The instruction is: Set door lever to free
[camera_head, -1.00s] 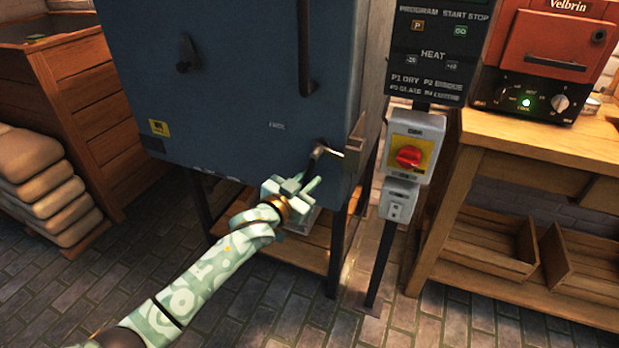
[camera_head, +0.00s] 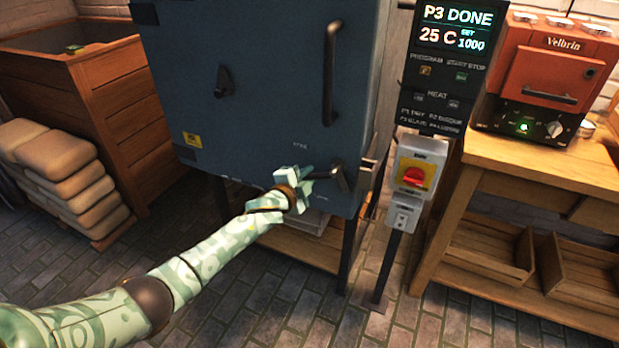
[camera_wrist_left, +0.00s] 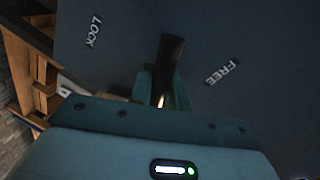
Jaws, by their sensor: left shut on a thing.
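The dark door lever (camera_head: 326,173) is at the lower right of the blue kiln door (camera_head: 260,90). My left gripper (camera_head: 303,177) comes in from the left and is shut on the lever's grip. In the left wrist view, the dark lever grip (camera_wrist_left: 172,52) stands between the fingers (camera_wrist_left: 160,85). There the LOCK label (camera_wrist_left: 95,30) is on the left and the FREE label (camera_wrist_left: 222,72) on the right, with the lever between them. In the head view, the FREE label (camera_head: 300,146) is small, above the gripper. My right gripper is out of view.
A control post with a display (camera_head: 455,28) reading P3 DONE, 25 C, and a red switch (camera_head: 414,177) stand right of the kiln. A wooden bench (camera_head: 540,170) holds a red oven (camera_head: 545,70). Stacked sacks (camera_head: 70,180) and a wooden crate (camera_head: 110,85) are left.

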